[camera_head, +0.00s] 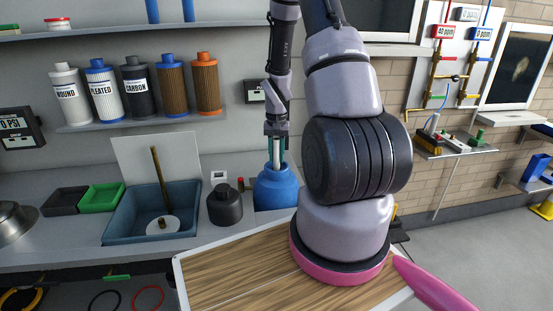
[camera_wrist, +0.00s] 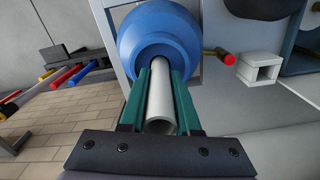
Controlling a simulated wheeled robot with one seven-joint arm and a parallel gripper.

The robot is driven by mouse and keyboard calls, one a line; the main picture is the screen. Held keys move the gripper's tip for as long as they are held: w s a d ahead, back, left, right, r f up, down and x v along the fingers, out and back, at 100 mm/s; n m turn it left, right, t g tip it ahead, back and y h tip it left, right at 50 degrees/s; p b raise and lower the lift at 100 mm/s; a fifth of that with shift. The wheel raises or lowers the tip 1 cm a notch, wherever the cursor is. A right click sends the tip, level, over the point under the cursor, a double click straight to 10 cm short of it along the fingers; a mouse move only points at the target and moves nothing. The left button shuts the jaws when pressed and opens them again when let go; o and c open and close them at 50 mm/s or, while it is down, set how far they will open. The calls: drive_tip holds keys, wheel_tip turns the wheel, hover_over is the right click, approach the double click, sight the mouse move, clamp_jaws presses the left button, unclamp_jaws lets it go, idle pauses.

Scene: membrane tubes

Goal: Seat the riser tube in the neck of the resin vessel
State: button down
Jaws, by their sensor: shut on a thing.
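The riser tube (camera_wrist: 160,105) is a pale grey, hollow pipe. My gripper (camera_wrist: 163,75) has green fingers, one on each side of the tube, and is shut on it. The resin vessel (camera_wrist: 150,30) is a blue rounded tank with a dark round neck opening. In the wrist view the tube's far end lies at the neck opening; I cannot tell how deep it goes. In the head view the resin vessel (camera_head: 277,192) stands on the counter, with my gripper (camera_head: 275,160) pointing down just above it and the tube upright between the fingers.
A dark grey bottle (camera_head: 225,205) stands close left of the vessel. A blue-grey basin (camera_head: 118,232) with an upright brown rod (camera_head: 160,175) is further left. Several filter cartridges (camera_head: 135,90) stand on the shelf behind. A red-tipped tap (camera_wrist: 229,59) sticks out beside the vessel.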

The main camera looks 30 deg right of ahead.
drive_tip(key=shift+f, duration=0.75)
